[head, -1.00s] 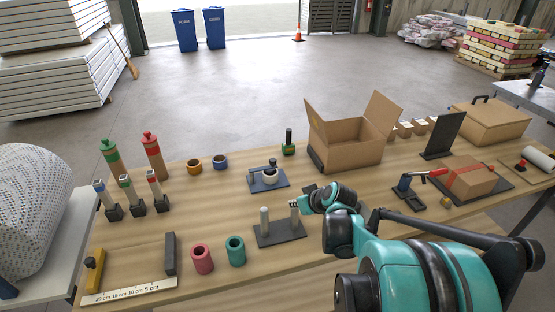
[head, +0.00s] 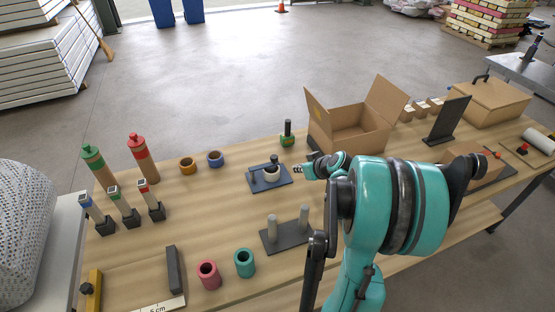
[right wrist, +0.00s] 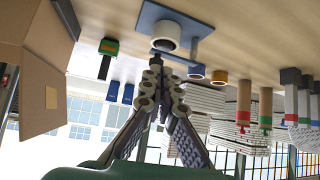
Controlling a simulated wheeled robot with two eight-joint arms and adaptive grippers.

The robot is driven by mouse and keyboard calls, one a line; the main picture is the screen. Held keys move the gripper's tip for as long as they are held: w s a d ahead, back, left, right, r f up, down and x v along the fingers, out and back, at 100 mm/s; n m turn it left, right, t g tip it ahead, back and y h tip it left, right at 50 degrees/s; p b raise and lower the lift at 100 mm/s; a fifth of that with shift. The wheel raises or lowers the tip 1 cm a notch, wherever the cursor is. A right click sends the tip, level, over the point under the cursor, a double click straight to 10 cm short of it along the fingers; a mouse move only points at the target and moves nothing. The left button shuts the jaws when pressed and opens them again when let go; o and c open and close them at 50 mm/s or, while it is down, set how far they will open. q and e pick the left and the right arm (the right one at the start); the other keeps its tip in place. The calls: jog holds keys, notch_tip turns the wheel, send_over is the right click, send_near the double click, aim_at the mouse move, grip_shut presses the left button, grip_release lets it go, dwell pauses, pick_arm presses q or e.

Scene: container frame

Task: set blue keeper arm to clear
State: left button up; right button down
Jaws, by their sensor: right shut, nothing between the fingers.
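A small blue-grey plate (head: 288,178) with a white ring (head: 272,174) on it and a dark arm with a knob (head: 274,160) stands near the middle of the table. My right gripper (head: 298,170) is shut and empty, just right of the plate. In the right wrist view the shut fingers (right wrist: 157,72) point toward the blue plate (right wrist: 196,26) and white ring (right wrist: 166,36); whether they touch the arm cannot be told. My left gripper is not in view.
A block with two grey posts (head: 286,236) stands nearer me. A green-and-black piece (head: 288,134) and an open carton (head: 350,128) lie behind. Orange (head: 188,166) and blue rings (head: 215,158) are to the left. My right arm hides part of the table's right side.

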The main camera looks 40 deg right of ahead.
jog(key=b, duration=0.4)
send_near(277, 162)
jog(key=x, duration=0.6)
jog(key=shift+a+f, duration=0.15)
jog(key=shift+w, duration=0.1)
